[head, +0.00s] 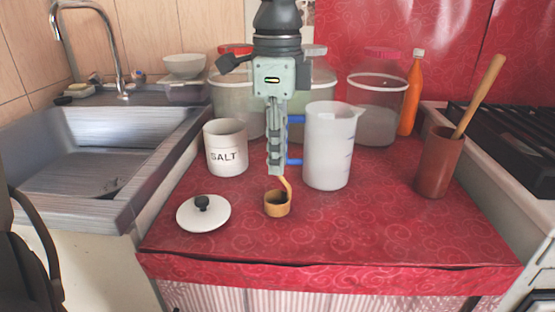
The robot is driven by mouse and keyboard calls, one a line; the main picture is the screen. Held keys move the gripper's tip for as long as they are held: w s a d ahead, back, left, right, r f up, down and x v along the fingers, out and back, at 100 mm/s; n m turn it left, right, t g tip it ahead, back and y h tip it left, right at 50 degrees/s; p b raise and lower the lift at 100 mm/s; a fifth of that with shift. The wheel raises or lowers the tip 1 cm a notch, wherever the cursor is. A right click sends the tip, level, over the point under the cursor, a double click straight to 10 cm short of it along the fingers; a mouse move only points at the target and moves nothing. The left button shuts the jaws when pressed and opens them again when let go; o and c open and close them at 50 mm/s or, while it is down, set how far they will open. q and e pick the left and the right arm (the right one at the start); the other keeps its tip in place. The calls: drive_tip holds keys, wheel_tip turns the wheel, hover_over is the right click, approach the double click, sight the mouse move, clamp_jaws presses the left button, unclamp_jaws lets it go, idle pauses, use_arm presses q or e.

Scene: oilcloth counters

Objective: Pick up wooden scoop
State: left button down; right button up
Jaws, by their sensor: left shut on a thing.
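The wooden scoop (278,204) shows in the head view near the middle of the red counter, with a small round cup and a thin curved handle. My left gripper (277,172) comes down from above, its fingers pointing down. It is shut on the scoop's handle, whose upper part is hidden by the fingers. The scoop's cup hangs just below the fingertips; I cannot tell whether it touches the cloth.
A white salt jar (226,148) stands left of my gripper, its lid (203,213) on the cloth in front. A white measuring jug (329,146) stands close on the right. Clear containers (377,105) stand behind. A brown pot (438,165) is at right. The front red cloth (340,235) is clear.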

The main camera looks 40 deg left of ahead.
use_arm(q)
wheel_tip(320, 180, up, 17)
drive_tip(key=p, duration=0.1)
drive_tip(key=shift+r, duration=0.2)
use_arm(e)
drive_tip(key=x, duration=0.2)
drive_tip(key=shift+a+f, duration=0.15)
drive_tip(key=shift+f, duration=0.3)
drive_tip(key=shift+r, duration=0.1)
